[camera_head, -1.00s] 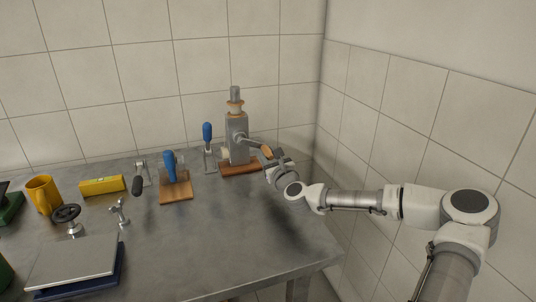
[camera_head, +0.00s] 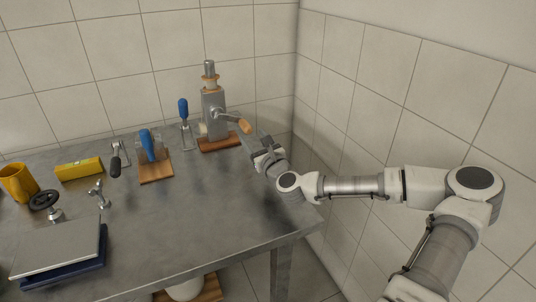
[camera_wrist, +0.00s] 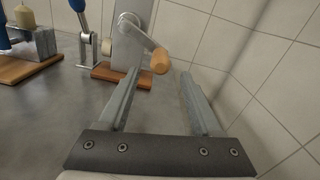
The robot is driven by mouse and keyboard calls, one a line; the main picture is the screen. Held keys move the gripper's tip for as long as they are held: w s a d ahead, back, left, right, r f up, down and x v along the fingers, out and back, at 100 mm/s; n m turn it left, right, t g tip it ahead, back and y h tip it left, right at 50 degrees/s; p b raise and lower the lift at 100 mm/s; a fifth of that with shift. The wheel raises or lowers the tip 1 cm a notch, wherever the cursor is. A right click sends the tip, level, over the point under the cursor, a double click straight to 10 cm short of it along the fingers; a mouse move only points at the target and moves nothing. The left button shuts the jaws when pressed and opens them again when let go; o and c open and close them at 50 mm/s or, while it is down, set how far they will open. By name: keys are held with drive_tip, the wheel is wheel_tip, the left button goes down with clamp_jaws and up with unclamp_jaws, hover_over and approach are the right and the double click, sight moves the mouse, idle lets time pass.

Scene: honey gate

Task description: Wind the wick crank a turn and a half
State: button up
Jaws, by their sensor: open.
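The wick crank is a grey arm (camera_head: 226,114) with a wooden handle (camera_head: 245,126), on the side of a grey upright housing (camera_head: 213,103) with a wooden base (camera_head: 219,142). In the wrist view the crank arm (camera_wrist: 143,36) slants down right to its wooden handle (camera_wrist: 160,61). My gripper (camera_head: 262,146) is just right of and in front of the handle, apart from it. In the wrist view my gripper (camera_wrist: 160,77) is open and empty, and the handle shows beyond and between its fingertips.
A blue-handled clamp (camera_head: 184,113) stands left of the housing, and another blue-handled device (camera_head: 148,146) sits on a wooden board. A yellow block (camera_head: 79,168), yellow mug (camera_head: 18,183) and flat scale (camera_head: 60,249) lie farther left. The tiled wall (camera_head: 365,120) rises close on the right.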

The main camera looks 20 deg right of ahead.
drive_tip(key=s+p, duration=0.1)
drive_tip(key=s, duration=0.9)
drive_tip(key=shift+s, duration=0.15)
